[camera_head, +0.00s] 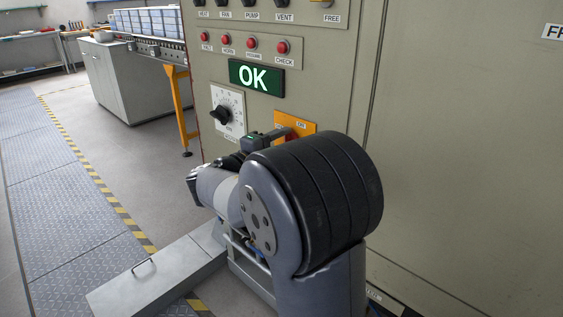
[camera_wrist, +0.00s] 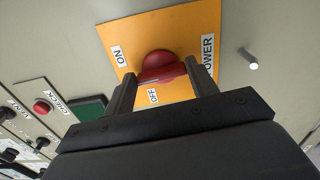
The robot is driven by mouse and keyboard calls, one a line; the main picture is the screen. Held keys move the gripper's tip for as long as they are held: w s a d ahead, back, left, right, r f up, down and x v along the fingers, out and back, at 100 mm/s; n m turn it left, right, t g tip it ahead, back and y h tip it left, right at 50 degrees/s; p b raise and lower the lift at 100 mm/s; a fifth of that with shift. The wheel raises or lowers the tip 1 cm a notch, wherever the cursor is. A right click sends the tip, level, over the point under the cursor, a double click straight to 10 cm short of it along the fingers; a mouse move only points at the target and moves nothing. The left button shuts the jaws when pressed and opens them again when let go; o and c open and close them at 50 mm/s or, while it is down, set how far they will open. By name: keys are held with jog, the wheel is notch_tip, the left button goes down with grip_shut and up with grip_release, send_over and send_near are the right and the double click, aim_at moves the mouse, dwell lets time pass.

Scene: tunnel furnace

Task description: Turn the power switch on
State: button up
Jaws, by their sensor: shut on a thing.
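The power switch is a red rotary knob (camera_wrist: 160,66) on an orange plate (camera_wrist: 134,40) marked ON, OFF and POWER in the wrist view. My gripper (camera_wrist: 163,78) is shut on the knob, with one finger on each side of its raised grip. I cannot tell for certain which label the knob points to. In the head view, the orange plate (camera_head: 307,125) shows on the cabinet front, below the green OK display. There my arm hides the knob and much of the plate.
The cabinet (camera_head: 460,180) bears a green OK display (camera_head: 256,78), a black dial (camera_head: 222,115) and several red buttons. A small light peg (camera_wrist: 248,59) sticks out near the POWER label. A low grey box (camera_head: 155,276) lies on the floor at left; open floor lies beyond it.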

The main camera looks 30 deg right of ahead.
jog(key=shift+m+b, duration=0.6)
jog(key=shift+b, duration=0.15)
jog(key=o, duration=1)
jog(key=shift+a, duration=0.1)
jog(key=p+v, duration=0.1)
jog(key=v, duration=0.9)
jog(key=shift+s+a, duration=0.15)
jog(key=shift+a, duration=0.15)
